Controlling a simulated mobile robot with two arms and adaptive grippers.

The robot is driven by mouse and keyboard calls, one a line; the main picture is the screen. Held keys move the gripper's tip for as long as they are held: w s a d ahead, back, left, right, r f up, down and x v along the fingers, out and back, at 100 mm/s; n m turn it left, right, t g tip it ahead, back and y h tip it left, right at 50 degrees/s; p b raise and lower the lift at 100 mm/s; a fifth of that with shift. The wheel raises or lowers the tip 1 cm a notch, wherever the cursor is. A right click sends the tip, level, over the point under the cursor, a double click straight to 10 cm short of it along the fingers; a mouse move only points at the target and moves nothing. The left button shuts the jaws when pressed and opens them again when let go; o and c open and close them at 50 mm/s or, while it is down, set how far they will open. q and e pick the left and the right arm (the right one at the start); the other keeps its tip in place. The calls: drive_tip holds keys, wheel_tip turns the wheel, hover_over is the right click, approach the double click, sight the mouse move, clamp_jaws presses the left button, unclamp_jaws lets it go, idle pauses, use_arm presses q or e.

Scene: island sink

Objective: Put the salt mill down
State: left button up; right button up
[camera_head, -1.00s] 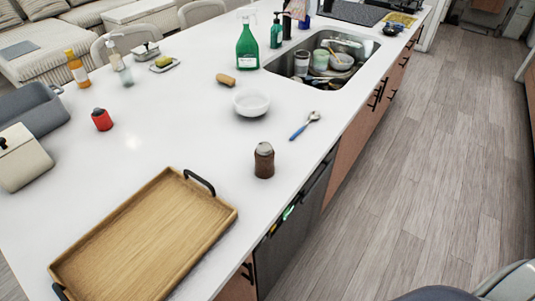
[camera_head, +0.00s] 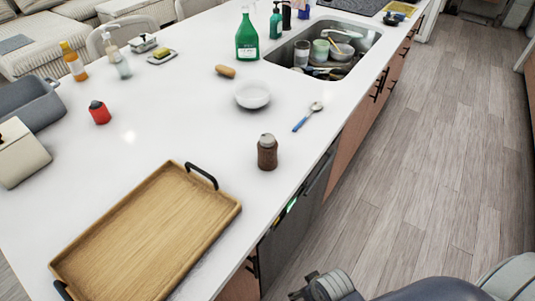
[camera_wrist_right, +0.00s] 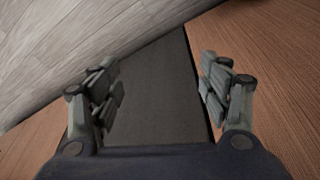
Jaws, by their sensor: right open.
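The salt mill, a brown mill with a grey top (camera_head: 267,152), stands upright on the white counter (camera_head: 130,145), near its front edge. It is to the right of the wooden tray and nothing holds it. My right gripper (camera_head: 325,288) shows at the bottom of the head view, low beside the counter's front. In the right wrist view my right gripper (camera_wrist_right: 160,95) is open and empty, with the floor and the cabinet front beyond its fingers. My left gripper is not in view.
A wooden tray (camera_head: 150,235) with black handles lies left of the mill. A white bowl (camera_head: 252,95), a blue-handled spoon (camera_head: 308,117) and a red shaker (camera_head: 99,112) stand around. The sink (camera_head: 335,32) holds dishes. The counter's middle is clear.

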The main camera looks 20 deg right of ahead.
drive_tip(key=w+d+r+n+t+h, duration=0.15)
drive_tip(key=w+r+n, duration=0.25)
drive_tip(key=r, duration=0.5)
drive_tip(key=w+d+r+n+t+h, duration=0.1)
drive_tip(key=w+d+r+n+t, duration=0.3)
drive_tip(key=r, duration=0.5)
drive_tip(key=n+t+y, duration=0.4)
drive_tip(key=n+t, duration=0.6)
drive_tip(key=n, duration=1.7)
approach(267, 142)
drive_tip(key=shift+w+d+f, duration=0.3)
drive_tip(key=shift+w+f, duration=0.05)
drive_tip(key=shift+f, duration=0.15)
drive_tip(key=shift+w+d+f, duration=0.35)
drive_tip(key=shift+w+f, duration=0.05)
drive_tip(key=shift+f, duration=0.1)
drive_tip(key=shift+w+a+r, duration=0.1)
drive_tip(key=shift+w, duration=0.2)
drive_tip(key=w, duration=0.2)
drive_tip(key=w+p, duration=0.1)
drive_tip(key=w, duration=0.2)
drive_tip(key=shift+w+a, duration=0.3)
drive_tip(key=shift+a, duration=0.05)
drive_tip(key=w, duration=0.1)
drive_tip(key=w+p, duration=0.1)
drive_tip(key=w, duration=0.2)
drive_tip(key=shift+w+a, duration=0.25)
drive_tip(key=shift+a, duration=0.15)
drive_tip(key=shift+s, duration=0.1)
drive_tip(key=c, duration=1.4)
